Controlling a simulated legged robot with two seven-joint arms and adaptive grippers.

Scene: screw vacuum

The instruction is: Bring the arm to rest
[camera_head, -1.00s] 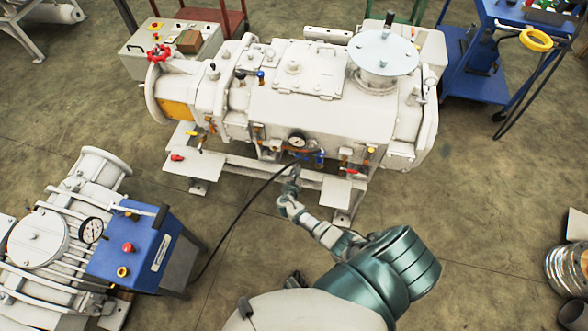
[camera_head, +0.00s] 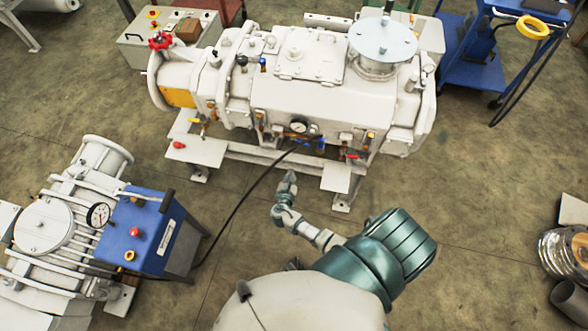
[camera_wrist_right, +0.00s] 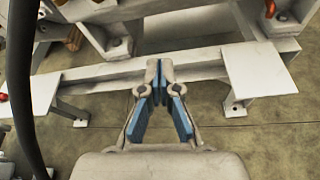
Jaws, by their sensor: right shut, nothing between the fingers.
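My right arm reaches up from the bottom of the head view. Its right gripper (camera_head: 290,178) is shut and empty, over the floor just in front of the large white screw vacuum pump (camera_head: 315,100). In the right wrist view the right gripper (camera_wrist_right: 159,68) has its fingertips together with nothing between them. There the tips overlap the white base rail (camera_wrist_right: 100,72) of the pump in the picture; I cannot tell the exact gap. My left gripper is not in view.
A black hose (camera_head: 240,205) runs from the pump front to a blue box with a gauge (camera_head: 145,232) at the lower left; it also shows at the wrist view's left edge (camera_wrist_right: 22,90). A blue cart (camera_head: 470,60) stands at upper right. Floor (camera_head: 480,190) to the right is clear.

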